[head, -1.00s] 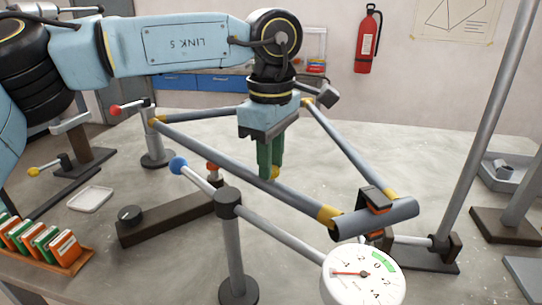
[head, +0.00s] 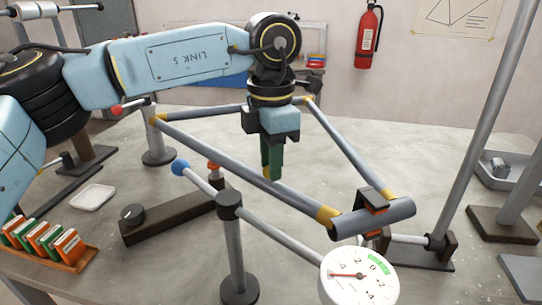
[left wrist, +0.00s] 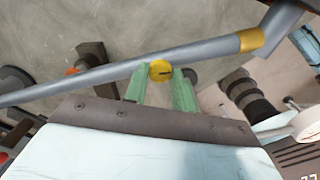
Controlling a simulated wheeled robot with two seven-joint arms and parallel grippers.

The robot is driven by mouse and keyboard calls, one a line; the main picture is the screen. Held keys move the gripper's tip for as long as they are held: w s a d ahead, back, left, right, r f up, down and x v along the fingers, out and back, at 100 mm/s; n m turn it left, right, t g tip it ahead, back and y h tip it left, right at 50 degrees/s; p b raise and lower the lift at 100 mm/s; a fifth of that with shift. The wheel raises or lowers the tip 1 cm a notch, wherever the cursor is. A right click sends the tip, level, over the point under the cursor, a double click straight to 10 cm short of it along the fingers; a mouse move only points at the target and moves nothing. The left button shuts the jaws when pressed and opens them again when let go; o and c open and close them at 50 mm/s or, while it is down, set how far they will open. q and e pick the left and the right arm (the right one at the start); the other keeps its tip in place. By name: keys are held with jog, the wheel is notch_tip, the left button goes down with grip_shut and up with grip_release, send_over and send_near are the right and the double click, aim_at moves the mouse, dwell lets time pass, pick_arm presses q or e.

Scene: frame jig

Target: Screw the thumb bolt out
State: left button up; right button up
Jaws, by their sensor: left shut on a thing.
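The thumb bolt (left wrist: 161,71) has a round yellow head with a dark line across it. It sits at the grey frame tube (left wrist: 95,78), and a small part of its yellow shows in the head view (head: 267,174). My left gripper (head: 272,172) points down with its green fingers at the tube. In the left wrist view its fingers (left wrist: 160,78) are on either side of the yellow head, shut on it. How far the bolt is in the tube is hidden. My right gripper is not in view.
The tubes form a frame with yellow joints (head: 327,215), clamped at the right front (head: 374,200). A white dial gauge (head: 358,280) stands in front. A blue-knobbed rod (head: 180,168) on a post is close to the gripper. A rack of orange and green blocks (head: 45,240) is at left.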

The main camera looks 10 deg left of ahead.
pick_arm(q)
jog(key=n, duration=0.4)
jog(key=shift+f+n, duration=0.1)
jog(key=shift+n, duration=0.2)
jog(key=n, duration=1)
jog(key=shift+n, duration=0.4)
jog(key=n, duration=0.2)
jog(key=shift+n, duration=1.2)
jog(key=shift+s+f+n+b, duration=0.1)
jog(key=shift+n+b, duration=0.2)
jog(key=shift+n, duration=1.1)
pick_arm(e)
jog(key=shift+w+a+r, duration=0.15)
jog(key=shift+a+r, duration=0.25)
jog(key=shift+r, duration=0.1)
pick_arm(q)
jog(key=o, duration=1)
